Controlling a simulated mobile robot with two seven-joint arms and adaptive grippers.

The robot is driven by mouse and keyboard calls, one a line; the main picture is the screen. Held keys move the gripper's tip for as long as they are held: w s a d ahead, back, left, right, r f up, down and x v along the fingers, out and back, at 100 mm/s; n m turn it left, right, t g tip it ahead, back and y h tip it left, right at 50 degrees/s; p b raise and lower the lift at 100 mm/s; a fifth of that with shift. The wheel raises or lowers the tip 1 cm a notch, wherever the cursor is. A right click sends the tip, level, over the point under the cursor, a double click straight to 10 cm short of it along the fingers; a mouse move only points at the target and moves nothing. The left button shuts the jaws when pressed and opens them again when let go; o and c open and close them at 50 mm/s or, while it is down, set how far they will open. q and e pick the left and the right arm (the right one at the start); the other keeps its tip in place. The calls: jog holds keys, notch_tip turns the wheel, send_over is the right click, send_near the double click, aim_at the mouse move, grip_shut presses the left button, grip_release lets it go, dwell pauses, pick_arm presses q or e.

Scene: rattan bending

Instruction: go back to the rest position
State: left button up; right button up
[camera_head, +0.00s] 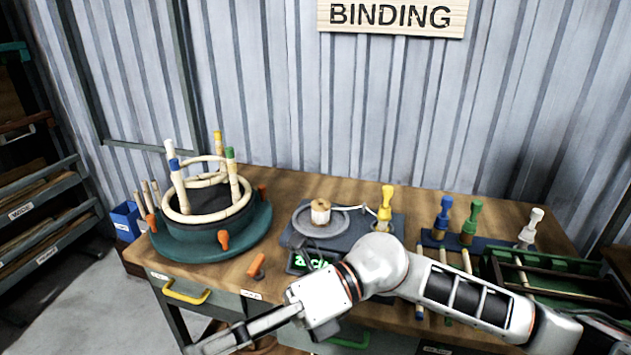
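My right arm comes in from the right across the front of the workbench (310,180). Its gripper (205,345) points to the lower left, past the bench's front edge near the drawers. I see the gripper from the side, so I cannot tell whether its fingers are apart. No object shows in it. My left gripper is not in view.
A round dark green fixture (190,245) with rattan rings and coloured-tip poles stands at the left. A spool (320,212) on a grey plate sits mid-bench. Yellow, blue, green and white-topped tools stand to the right, beside a green tray (560,275).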

jog(key=w+d+r+m+t+y, duration=0.1)
jog(key=w+m+t+y, duration=0.4)
jog(key=m, duration=0.3)
jog(key=w+d+r+m+t+y, duration=0.25)
jog(key=w+m+t, duration=0.25)
jog(key=m+t, duration=0.25)
jog(key=w+d+f+m+t+h, duration=0.4)
jog(key=d+f+m+t, duration=0.15)
jog(key=f+m, duration=0.2)
jog(key=w+d+f+m+t+h, duration=0.45)
jog(key=f+m+t, duration=0.2)
jog(key=m, duration=0.25)
jog(key=s+d+f+m+h, duration=0.2)
jog(key=d+f+m+h, duration=0.2)
jog(key=f, duration=0.4)
jog(key=s+d+f+m+h, duration=0.2)
jog(key=d+f+m+h, duration=0.1)
jog(key=d+f, duration=0.3)
jog(key=s+d+f+m+g+h, duration=0.2)
jog(key=s+d+f+g, duration=0.1)
jog(key=s+f, duration=0.3)
jog(key=s+d+f+m+g+h, duration=0.2)
jog(key=s+d+f, duration=0.4)
jog(key=f, duration=0.5)
jog(key=shift+s+f+m+g, duration=0.15)
jog(key=shift+s+m+g, duration=0.25)
jog(key=shift+m, duration=0.2)
